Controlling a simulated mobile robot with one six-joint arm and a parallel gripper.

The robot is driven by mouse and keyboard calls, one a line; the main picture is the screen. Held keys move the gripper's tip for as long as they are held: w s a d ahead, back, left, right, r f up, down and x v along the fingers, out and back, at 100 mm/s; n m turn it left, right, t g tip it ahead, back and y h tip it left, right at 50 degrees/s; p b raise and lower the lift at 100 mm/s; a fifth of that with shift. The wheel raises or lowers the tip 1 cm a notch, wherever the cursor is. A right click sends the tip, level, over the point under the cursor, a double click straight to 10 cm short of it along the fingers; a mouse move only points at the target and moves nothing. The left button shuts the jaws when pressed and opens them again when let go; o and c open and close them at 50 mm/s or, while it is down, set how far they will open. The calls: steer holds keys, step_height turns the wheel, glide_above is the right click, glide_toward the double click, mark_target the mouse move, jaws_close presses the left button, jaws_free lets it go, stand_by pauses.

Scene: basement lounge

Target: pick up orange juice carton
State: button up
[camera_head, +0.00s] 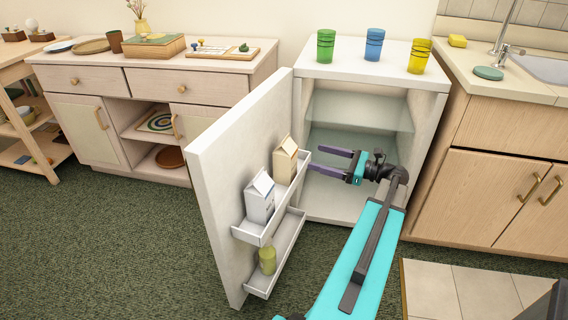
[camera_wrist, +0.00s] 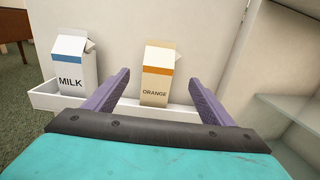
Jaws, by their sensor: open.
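The orange juice carton (camera_head: 285,161) is a tan gable-top box standing upright in the upper shelf of the open fridge door. In the wrist view the carton (camera_wrist: 157,77) shows an orange band and the word ORANGE. My gripper (camera_head: 328,161) is open, its two purple fingers pointing left toward the carton from inside the door's swing. In the wrist view the carton appears between the fingers of my gripper (camera_wrist: 162,82), beyond their tips, with nothing held. The lower part of the carton is partly hidden by the shelf rim.
A milk carton (camera_head: 260,197) stands on the same door shelf (camera_head: 266,231), left of the orange carton in the wrist view. A greenish bottle (camera_head: 267,261) is in the lower door shelf. The fridge door (camera_head: 222,185) is open. Three cups, including a blue one (camera_head: 374,45), stand on the fridge top.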

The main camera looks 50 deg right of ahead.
mark_target(295, 151)
steer(key=shift+b+x, duration=0.85)
steer(key=shift+x, duration=3.3)
steer(key=shift+w+a+f+b, duration=0.1)
steer(key=shift+w+a+b, duration=0.1)
steer(key=shift+w+b, duration=0.15)
steer(key=shift+b+x, duration=0.7)
steer(key=shift+x, duration=1.5)
jaws_close()
steer(key=shift+r, duration=0.2)
